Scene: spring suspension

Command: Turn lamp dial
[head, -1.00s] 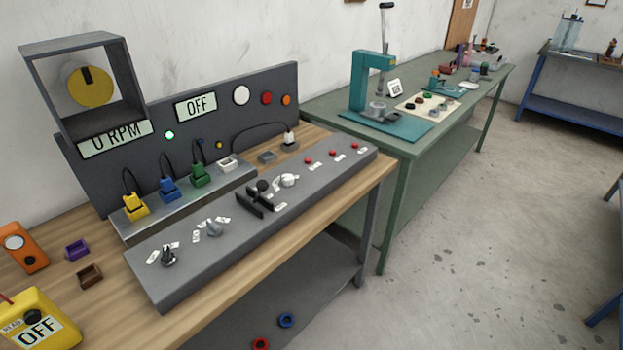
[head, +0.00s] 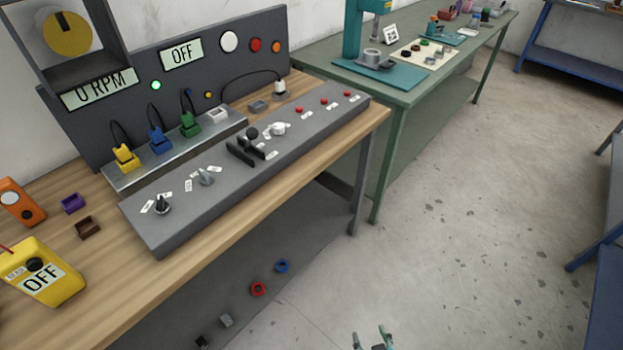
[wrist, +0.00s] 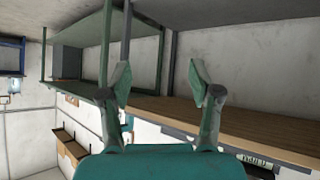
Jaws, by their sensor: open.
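A grey sloped control panel (head: 190,215) lies along the front of the wooden workbench. It carries a black dial (head: 163,205) at its left end, a grey dial (head: 206,177) beside it, and a white dial (head: 278,128) right of a black lever (head: 250,137). Small white labels sit around the dials, too small to read. I cannot tell which one is the lamp dial. My gripper (head: 372,342) shows at the bottom edge of the head view, open and empty, away from the panel and in front of the bench. In the wrist view, my gripper (wrist: 160,84) has its fingers apart with nothing between them.
The back board has an OFF display (head: 181,53), a 0 RPM display (head: 97,89) and round lamps, the white one (head: 229,42) largest. A yellow OFF box (head: 45,272) sits at the bench's left. A green table (head: 400,95) stands beyond.

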